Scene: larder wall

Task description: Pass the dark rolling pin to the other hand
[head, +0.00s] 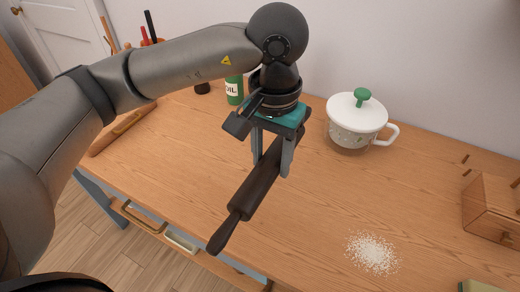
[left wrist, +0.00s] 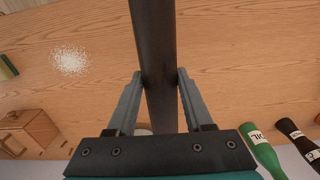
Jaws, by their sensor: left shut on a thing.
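The dark rolling pin (head: 258,185) is between the two fingers of my left gripper (head: 271,172) in the middle of the head view. The gripper points down and is shut on the pin's barrel, and one handle of the pin points toward the front edge of the worktop. In the left wrist view, the pin (left wrist: 155,60) runs up from between the fingertips (left wrist: 158,78) and out of the top of the picture. The pin's far end is hidden behind the gripper in the head view. My right gripper is not in view.
A white lidded pot (head: 355,125) with a green knob stands behind right on the wooden worktop (head: 310,220). A green oil bottle (head: 234,90) stands behind the arm. White powder (head: 371,253) lies front right, near a wooden box (head: 492,207). A lighter wooden piece (head: 122,131) lies left.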

